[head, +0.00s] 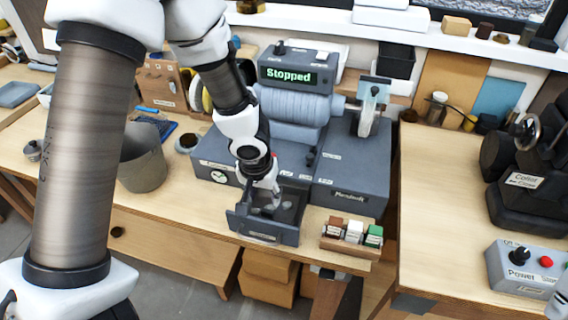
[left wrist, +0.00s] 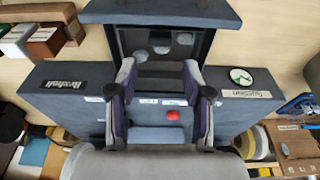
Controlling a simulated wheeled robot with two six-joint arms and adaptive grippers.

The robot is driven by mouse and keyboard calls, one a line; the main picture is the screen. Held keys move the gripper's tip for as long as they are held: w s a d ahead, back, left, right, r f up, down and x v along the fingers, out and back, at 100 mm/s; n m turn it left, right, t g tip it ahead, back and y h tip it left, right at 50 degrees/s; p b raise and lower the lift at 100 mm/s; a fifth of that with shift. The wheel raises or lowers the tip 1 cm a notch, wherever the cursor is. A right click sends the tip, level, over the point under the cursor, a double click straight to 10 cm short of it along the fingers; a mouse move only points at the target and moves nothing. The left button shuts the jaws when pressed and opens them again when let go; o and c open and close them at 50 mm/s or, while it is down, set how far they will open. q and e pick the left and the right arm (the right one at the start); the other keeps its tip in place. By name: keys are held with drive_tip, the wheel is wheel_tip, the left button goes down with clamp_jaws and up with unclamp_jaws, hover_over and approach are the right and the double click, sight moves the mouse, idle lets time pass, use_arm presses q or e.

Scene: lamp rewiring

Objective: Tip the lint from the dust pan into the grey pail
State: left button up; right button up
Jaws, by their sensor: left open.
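The dust pan (head: 264,229) is a dark grey drawer-like tray pulled out at the front of the grey machine. It also shows at the top of the left wrist view (left wrist: 180,14), with several pale grey clumps of lint (left wrist: 162,46) inside. My left gripper (head: 268,188) points down over the pan's inner end. In the left wrist view its two fingers (left wrist: 159,72) are spread apart with nothing between them. Whether they touch the pan is unclear. The grey pail (head: 143,170) stands on the bench to the left, partly hidden by my arm.
The machine (head: 346,165) stands behind the pan, its display reading "Stopped". A small rack of brown, white and green blocks (head: 351,234) sits right of the pan. A small round dish (head: 187,143) and blue items (head: 160,127) lie near the pail.

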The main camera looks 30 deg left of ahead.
sight(266, 214)
use_arm(q)
drive_tip(key=f+b, duration=0.1)
drive_tip(key=f, duration=0.1)
drive_tip(key=f+b, duration=0.2)
drive_tip(key=w+f+b, duration=0.1)
drive_tip(key=f, duration=0.1)
drive_tip(key=shift+a+b, duration=0.1)
drive_tip(key=shift+b, duration=0.3)
drive_tip(key=shift+f+b, duration=0.6)
drive_tip(key=shift+f, duration=0.15)
drive_tip(key=shift+w, duration=0.1)
clamp_jaws()
drive_tip(key=shift+s+b, duration=0.35)
drive_tip(key=shift+b, duration=0.1)
